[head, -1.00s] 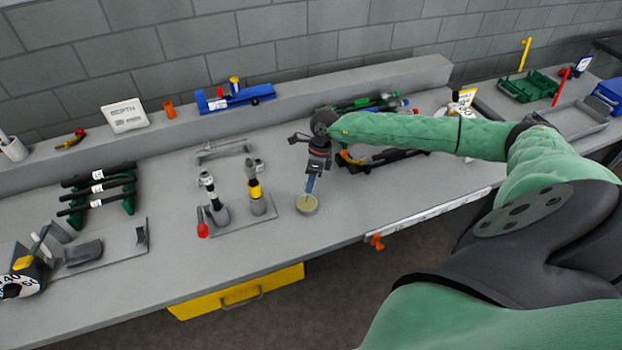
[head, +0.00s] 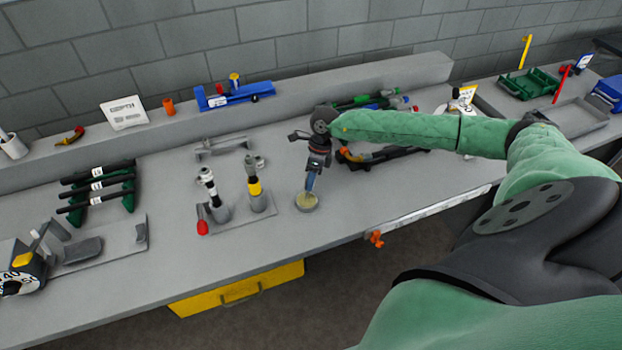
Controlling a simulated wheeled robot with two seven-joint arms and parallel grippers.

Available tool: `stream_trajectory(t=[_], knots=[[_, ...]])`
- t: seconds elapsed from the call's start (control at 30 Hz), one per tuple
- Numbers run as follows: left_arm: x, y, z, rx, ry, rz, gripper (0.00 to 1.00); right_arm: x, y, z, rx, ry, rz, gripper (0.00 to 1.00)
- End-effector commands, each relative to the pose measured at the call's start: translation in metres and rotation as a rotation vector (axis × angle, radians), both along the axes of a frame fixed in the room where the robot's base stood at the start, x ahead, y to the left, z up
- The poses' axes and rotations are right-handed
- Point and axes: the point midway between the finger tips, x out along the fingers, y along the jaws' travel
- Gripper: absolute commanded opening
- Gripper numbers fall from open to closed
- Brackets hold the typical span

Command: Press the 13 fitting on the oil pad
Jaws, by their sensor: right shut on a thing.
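The oil pad (head: 306,203) is a small round, yellowish-topped dish on the grey bench, near its front edge. My right gripper (head: 314,168) points down over it and is shut on a slim bluish-grey fitting (head: 310,184). The lower end of the fitting is at the pad and seems to touch it; a small gap cannot be ruled out. The number on the fitting is too small to read. My left gripper is not in view.
Left of the pad, a grey plate carries two upright tools (head: 256,188) and a red-tipped piece (head: 202,222). Black bars lie on a green rack (head: 128,200) further left. Green-handled tools (head: 365,102) lie behind my right arm. Bare bench lies around the pad.

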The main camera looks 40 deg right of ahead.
Motion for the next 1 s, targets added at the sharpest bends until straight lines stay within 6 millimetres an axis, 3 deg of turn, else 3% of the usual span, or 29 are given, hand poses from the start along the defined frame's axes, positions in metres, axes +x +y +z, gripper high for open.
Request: stream_trajectory(t=[1.0], knots=[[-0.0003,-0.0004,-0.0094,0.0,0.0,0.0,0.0,0.0,0.0,-0.0102,0.0,0.0,0.0,0.01]])
